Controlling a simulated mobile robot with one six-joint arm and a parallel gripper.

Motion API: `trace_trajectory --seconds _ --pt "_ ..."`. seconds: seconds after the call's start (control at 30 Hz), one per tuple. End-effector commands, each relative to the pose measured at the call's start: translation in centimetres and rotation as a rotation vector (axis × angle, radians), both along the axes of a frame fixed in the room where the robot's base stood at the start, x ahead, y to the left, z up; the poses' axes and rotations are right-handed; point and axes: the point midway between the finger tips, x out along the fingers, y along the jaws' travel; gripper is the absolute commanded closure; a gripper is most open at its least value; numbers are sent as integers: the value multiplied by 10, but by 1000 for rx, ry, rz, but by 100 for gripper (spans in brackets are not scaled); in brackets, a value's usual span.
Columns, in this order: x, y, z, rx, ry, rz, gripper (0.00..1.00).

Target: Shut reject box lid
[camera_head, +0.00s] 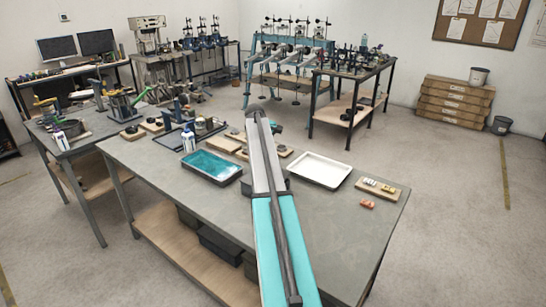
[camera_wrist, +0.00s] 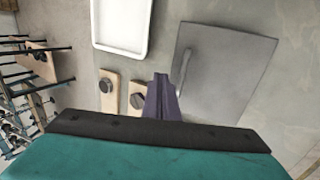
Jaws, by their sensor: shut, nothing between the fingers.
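A flat dark grey square panel (camera_wrist: 232,72) with a slim grey bar along its left side lies at the right of the wrist view. It may be the reject box lid, but I cannot tell for sure, nor how far open it is. My gripper (camera_wrist: 162,82) is shut and empty, at the lower middle of the wrist view, just left of the panel's lower left part. I cannot tell whether they touch. In the head view my arm covers the middle of the table, and neither the panel nor the gripper can be made out.
A white tray (camera_head: 321,170) lies right of my arm; it also shows in the wrist view (camera_wrist: 121,48). A teal-filled tray (camera_head: 210,167) lies left. Two wooden blocks with black knobs (camera_wrist: 109,92) sit left of my gripper. The front right of the grey table (camera_head: 340,230) is clear.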

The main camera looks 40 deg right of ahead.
Motion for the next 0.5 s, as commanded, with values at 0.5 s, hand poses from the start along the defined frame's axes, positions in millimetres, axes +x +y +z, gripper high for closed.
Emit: trace_trajectory --seconds 0.5 --pt "1 -1 56 -1 -1 -1 100"
